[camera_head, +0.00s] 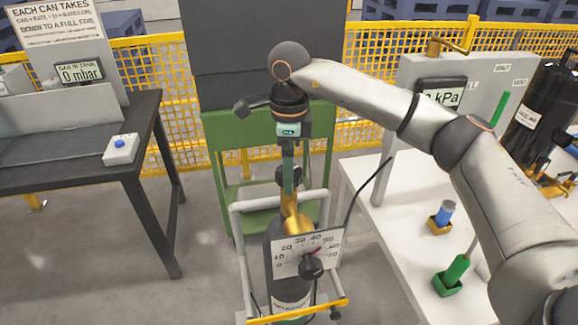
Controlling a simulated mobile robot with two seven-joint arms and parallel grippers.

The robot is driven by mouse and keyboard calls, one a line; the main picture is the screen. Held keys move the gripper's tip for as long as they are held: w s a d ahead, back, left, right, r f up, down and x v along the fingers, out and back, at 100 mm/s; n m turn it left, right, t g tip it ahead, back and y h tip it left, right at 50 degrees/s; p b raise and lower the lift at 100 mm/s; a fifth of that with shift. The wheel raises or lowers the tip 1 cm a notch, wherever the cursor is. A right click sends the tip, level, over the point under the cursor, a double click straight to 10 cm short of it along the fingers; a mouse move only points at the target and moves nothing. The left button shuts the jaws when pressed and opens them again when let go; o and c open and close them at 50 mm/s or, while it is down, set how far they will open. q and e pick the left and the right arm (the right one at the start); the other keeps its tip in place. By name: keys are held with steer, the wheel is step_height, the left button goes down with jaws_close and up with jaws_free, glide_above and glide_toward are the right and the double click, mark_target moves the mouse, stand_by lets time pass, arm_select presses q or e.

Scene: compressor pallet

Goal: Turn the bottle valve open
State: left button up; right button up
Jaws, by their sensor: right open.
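The dark gas bottle (279,262) stands upright in a white-framed trolley, its brass valve body (296,219) at the top. A dial plate (308,252) marked with numbers sits in front of it, with a black knob (312,267) at its lower middle. My right arm reaches in from the right and bends down over the bottle. My right gripper (288,182) points down just above the brass valve, its jaws open. Dark parts overlap at the jaws, so I cannot tell whether they touch the valve handle. My left gripper is not in view.
A dark table (60,165) with a blue-button box (121,149) stands left. Yellow mesh fencing (225,68) runs behind.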

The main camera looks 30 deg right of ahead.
step_height(320, 180, up, 13)
steer(key=shift+f, duration=0.2)
stand_by(0.4)
stand_by(0.4)
